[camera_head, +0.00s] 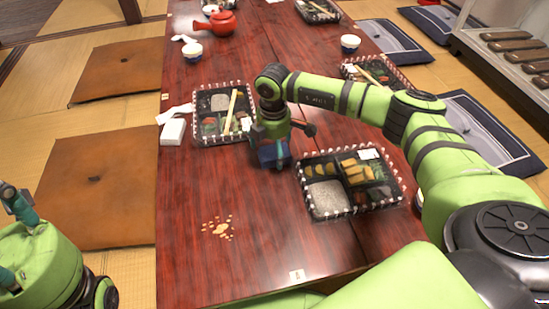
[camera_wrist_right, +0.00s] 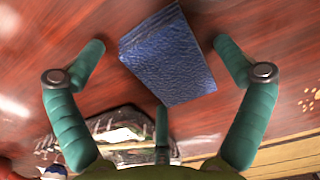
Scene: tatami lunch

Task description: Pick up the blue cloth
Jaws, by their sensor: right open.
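The blue cloth (camera_wrist_right: 168,62) is a folded, textured block in the right wrist view, lying on the dark red table between my spread fingers. In the head view the cloth (camera_head: 268,153) shows only partly beneath my right gripper (camera_head: 275,147), left of the near bento box. My right gripper (camera_wrist_right: 160,50) is open, with its teal fingers to either side of the cloth and a third finger below it in the picture. I see no finger closed on it. My left gripper (camera_head: 16,203) shows only in part at the left edge, over the floor side, and its fingertips are unclear.
A bento box (camera_head: 318,213) stands close right of the cloth, another (camera_head: 198,142) to its upper left. Crumbs (camera_head: 219,228) lie on the near table. A white box (camera_head: 173,131), a red teapot (camera_head: 214,24) and cups are farther off. The near left table is otherwise clear.

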